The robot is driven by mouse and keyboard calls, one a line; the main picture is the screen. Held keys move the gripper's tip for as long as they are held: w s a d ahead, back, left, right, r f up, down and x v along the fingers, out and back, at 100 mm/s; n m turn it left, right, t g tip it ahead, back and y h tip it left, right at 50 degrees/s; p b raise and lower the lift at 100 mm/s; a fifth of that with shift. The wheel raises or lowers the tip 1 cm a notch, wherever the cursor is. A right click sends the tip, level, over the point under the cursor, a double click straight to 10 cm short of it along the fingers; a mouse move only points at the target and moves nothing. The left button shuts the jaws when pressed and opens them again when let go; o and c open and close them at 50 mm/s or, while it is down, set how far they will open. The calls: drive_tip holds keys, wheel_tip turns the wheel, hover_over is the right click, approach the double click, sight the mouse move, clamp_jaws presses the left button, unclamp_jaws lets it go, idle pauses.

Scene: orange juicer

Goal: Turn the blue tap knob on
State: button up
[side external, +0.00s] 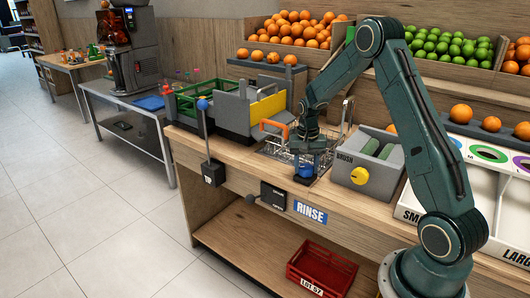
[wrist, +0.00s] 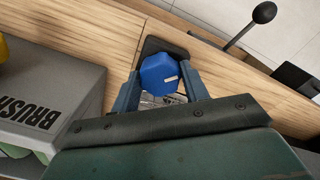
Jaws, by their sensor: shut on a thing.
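The blue tap knob (wrist: 160,73) is a faceted blue cap with a small white mark, on a dark base (wrist: 163,47) at the counter's edge. In the side external view the knob (side external: 305,171) shows low at the front of the rinse area, partly hidden by my gripper. My gripper (wrist: 158,85) points down over the knob, with one finger on each side, shut on it. In the side external view my gripper (side external: 307,160) is just above the wooden counter. Whether the knob has turned cannot be told.
The grey brush box (side external: 365,165) with a yellow knob stands close on the right. A wire rack (side external: 282,150) with an orange handle (side external: 273,126) is behind left. A blue-topped lever (side external: 203,104) stands at the left front. A black-knobbed lever (wrist: 263,14) shows in the wrist view.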

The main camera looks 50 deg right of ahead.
sight(306, 168)
drive_tip(key=n, duration=0.4)
drive_tip(key=shift+n, duration=0.3)
drive_tip(key=n, duration=0.4)
drive_tip(key=shift+r, duration=0.1)
drive_tip(key=shift+n, duration=0.3)
drive_tip(key=o, duration=1)
wheel_tip(306, 168, up, 14)
drive_tip(key=shift+a, duration=0.15)
idle(0.3)
